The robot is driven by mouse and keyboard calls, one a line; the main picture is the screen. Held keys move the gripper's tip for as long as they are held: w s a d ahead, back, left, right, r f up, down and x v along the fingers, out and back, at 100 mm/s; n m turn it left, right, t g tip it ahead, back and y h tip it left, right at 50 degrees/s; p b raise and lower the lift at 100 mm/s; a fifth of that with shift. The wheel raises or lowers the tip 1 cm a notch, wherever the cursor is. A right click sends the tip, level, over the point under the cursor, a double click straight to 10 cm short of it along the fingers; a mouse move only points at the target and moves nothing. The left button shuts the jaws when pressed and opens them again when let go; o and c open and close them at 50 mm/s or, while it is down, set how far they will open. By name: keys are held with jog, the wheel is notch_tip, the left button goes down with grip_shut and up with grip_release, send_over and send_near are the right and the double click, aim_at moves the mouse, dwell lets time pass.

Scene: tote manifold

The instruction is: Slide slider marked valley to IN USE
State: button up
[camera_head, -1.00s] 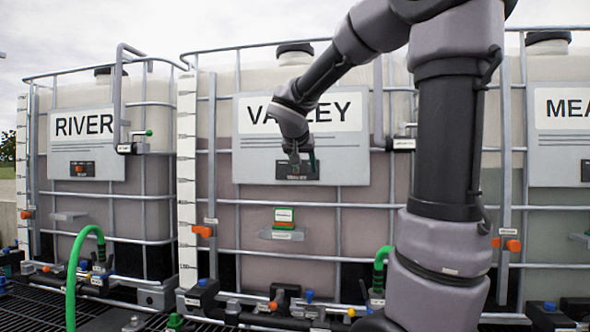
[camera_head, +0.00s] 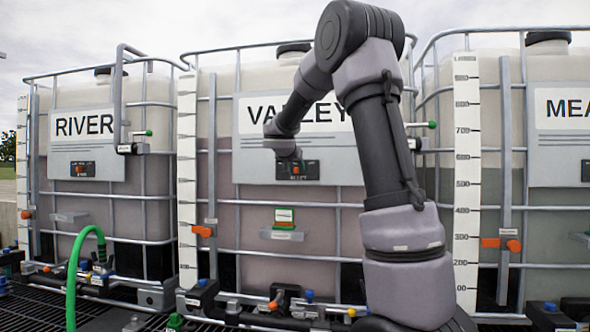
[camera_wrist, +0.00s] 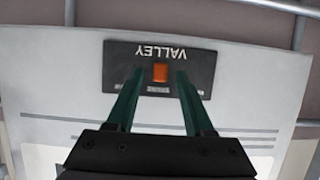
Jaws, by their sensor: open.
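The slider marked valley is a small orange block (camera_wrist: 160,73) on a dark panel (camera_wrist: 118,60) lettered VALLEY, upside down in the wrist view. The slider sits near the middle of the panel; the small position lettering is too blurred to read. In the head view the orange slider (camera_head: 296,170) shows on the dark panel (camera_head: 312,170) below the VALLEY sign. My gripper (camera_wrist: 158,78) is open, its two green fingers on either side of the slider in the wrist view, with gaps to both. I cannot tell whether the fingertips touch the panel.
The panel is on a grey board (camera_head: 345,175) on the front of the Valley tank. Metal cage bars (camera_head: 338,225) surround it. A ledge with a green and white block (camera_head: 284,217) is below. The River tank's board (camera_head: 90,172) with a similar panel is at left.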

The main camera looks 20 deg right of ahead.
jog(key=shift+w+d+f, duration=0.15)
jog(key=shift+w+d, duration=0.05)
jog(key=shift+w, duration=0.05)
grip_shut()
dwell(1.4)
